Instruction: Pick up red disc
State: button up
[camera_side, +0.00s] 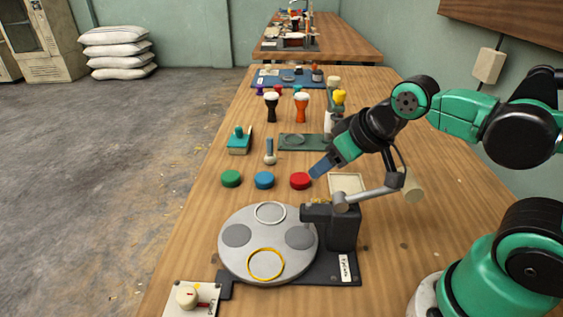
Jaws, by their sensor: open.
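The red disc (301,181) lies flat on the wooden table, at the right end of a row with a blue disc (264,180) and a green disc (231,178). My gripper (315,172) is open, tilted down to the left, with its blue-grey fingertips just right of and close to the red disc. I cannot tell whether the fingertips touch it. The far finger is mostly hidden behind the near one.
A round grey plate (236,262) with a yellow ring and a white ring stands in front, beside a dark clamp block (343,228). A pale square tray (346,184) is right of the red disc. Goblet drums (301,108) stand farther back. Bare table lies left of the discs.

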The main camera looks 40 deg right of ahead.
jog(key=shift+o, duration=0.2)
jog(key=o, duration=0.6)
jog(key=n+g+y, duration=0.1)
jog(key=n+g, duration=0.5)
jog(key=n, duration=0.3)
send_over(300, 177)
jog(key=f, duration=0.7)
jog(key=shift+s+d+f, duration=0.15)
jog(key=shift+s+f, duration=0.15)
jog(key=shift+s, duration=0.1)
jog(key=shift+w+a+f, duration=0.1)
jog(key=shift+w+f, duration=0.05)
jog(key=shift+f, duration=1.3)
jog(key=shift+w+a+f, duration=0.1)
jog(key=shift+w+f, duration=0.05)
jog(key=shift+f, duration=1.3)
